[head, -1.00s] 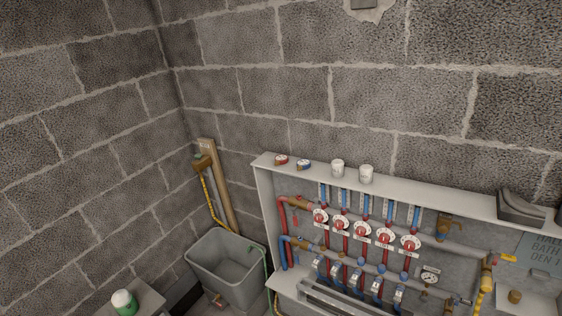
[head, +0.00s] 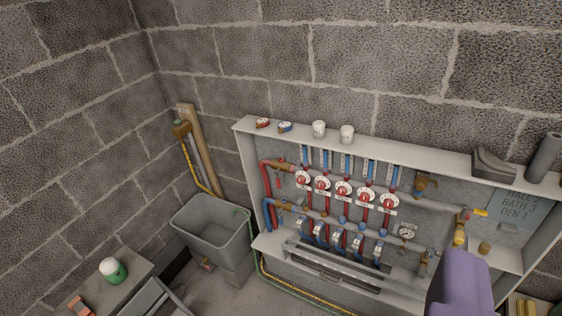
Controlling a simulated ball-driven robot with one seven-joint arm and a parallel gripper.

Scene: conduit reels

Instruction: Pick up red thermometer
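The red thermometer (head: 262,123) looks like a small round dial with a red rim. It lies on the left end of the top ledge of the manifold cabinet (head: 400,146). A similar blue dial (head: 285,127) lies just to its right, a little apart. Nothing touches or covers the red one. My gripper's fingers do not show. A purple rounded shape stands in the lower right corner, well away from the dial; I cannot tell for sure whether it is part of my arm.
Two white cups (head: 319,129) stand farther right on the ledge, then a dark grey angled piece (head: 494,164) and a grey cylinder (head: 544,157). Pipes and red valves fill the cabinet. A grey tub (head: 211,228) and a table with a green-and-white jar (head: 113,270) are at left.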

